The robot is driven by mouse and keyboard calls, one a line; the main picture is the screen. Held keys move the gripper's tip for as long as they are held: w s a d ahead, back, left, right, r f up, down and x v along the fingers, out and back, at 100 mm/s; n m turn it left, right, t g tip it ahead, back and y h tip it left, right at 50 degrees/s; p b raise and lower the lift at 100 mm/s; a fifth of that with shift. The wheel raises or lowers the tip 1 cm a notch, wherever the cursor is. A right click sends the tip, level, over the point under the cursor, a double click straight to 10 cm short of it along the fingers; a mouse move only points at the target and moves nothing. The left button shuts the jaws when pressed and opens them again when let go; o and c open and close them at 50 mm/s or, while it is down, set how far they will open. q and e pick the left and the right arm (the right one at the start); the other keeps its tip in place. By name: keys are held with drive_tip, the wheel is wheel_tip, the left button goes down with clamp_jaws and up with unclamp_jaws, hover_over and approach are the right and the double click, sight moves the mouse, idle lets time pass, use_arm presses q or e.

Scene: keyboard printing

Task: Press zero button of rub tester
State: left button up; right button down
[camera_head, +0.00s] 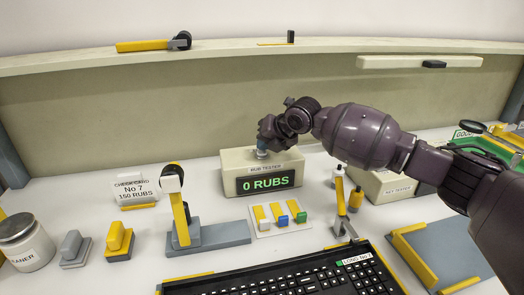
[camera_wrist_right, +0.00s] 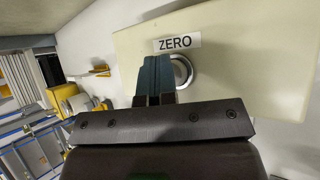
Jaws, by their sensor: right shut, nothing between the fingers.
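The rub tester (camera_head: 231,168) is a cream box with a dark display reading "0 RUBS" in green. It stands at the middle of the bench in the head view. In the right wrist view its cream top (camera_wrist_right: 245,45) carries a "ZERO" label (camera_wrist_right: 175,43) and a round, metal-ringed zero button (camera_wrist_right: 184,71). My right gripper (camera_head: 263,150) is over the tester's top, shut and empty. In the wrist view its fingertips (camera_wrist_right: 157,62) are at the button and cover its left part. I cannot tell whether they touch it. My left gripper is not in view.
A keyboard (camera_head: 290,285) lies at the front. A black-and-yellow lever stand (camera_head: 180,215) and a plate with several coloured pieces (camera_head: 280,217) stand before the tester. A jar (camera_head: 25,243) is at far left. A card (camera_head: 134,188) reads "150 RUBS".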

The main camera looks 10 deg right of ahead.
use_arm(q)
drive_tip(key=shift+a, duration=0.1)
use_arm(e)
drive_tip(key=shift+r, duration=0.65)
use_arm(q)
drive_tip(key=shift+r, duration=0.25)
use_arm(e)
drive_tip(key=shift+r, duration=0.2)
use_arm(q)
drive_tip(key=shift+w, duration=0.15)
use_arm(e)
drive_tip(key=shift+r, duration=0.1)
drive_tip(key=shift+r+p, duration=0.35)
drive_tip(key=shift+r, duration=0.2)
drive_tip(key=shift+r+p, duration=0.4)
drive_tip(key=shift+r, duration=1.5)
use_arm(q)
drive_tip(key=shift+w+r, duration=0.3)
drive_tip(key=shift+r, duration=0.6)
